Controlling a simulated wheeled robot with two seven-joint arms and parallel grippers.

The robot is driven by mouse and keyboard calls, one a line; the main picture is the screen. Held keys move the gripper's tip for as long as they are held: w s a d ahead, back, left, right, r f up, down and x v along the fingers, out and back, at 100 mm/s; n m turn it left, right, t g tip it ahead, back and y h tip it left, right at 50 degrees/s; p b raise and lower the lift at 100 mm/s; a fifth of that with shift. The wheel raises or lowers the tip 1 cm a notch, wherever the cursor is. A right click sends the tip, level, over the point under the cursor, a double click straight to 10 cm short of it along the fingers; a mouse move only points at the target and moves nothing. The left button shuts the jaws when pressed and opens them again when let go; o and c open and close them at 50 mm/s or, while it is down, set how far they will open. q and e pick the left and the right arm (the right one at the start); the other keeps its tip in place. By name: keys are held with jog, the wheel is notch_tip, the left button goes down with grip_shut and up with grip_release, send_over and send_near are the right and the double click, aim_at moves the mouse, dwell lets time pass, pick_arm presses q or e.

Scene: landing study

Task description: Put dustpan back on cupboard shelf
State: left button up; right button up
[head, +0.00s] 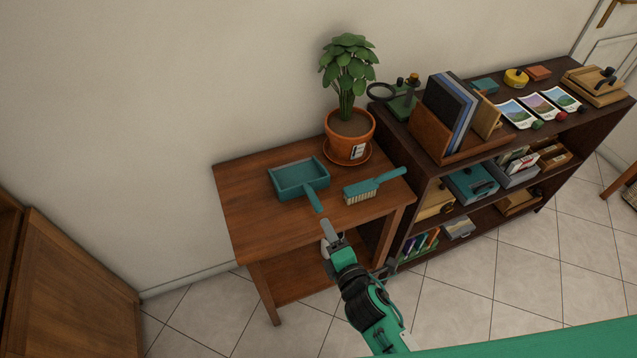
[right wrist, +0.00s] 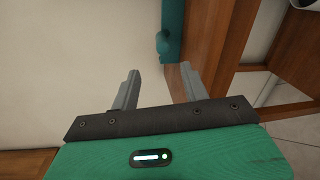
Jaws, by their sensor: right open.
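The teal dustpan (head: 299,178) lies on the wooden side table (head: 240,210), its handle pointing toward the table's front edge. My right gripper (head: 331,232) is open and empty just beyond the handle's end. In the right wrist view, a teal handle (right wrist: 168,30), seemingly the dustpan's, shows ahead of my right gripper (right wrist: 160,70), apart from the fingers. A wooden cupboard (head: 70,290) is partly in view at the left; its shelf cannot be made out. My left gripper is out of view.
A teal brush (head: 372,187) lies right of the dustpan. A potted plant (head: 349,125) on a saucer stands behind. A dark shelf unit (head: 420,150) with several boxes and cards adjoins the table on the right. Tiled floor (head: 205,315) is clear between cupboard and table.

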aim_at(317, 210)
jog(key=x, duration=0.8)
jog(key=shift+w+p, duration=0.15)
jog(key=shift+p, duration=0.25)
jog(key=shift+f+p+x, duration=0.2)
jog(key=shift+p+x, duration=0.1)
jog(key=shift+x, duration=2.4)
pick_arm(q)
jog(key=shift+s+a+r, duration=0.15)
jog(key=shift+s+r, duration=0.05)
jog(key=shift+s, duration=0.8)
pick_arm(e)
jog(key=shift+d, duration=0.25)
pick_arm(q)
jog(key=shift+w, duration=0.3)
pick_arm(e)
grip_shut()
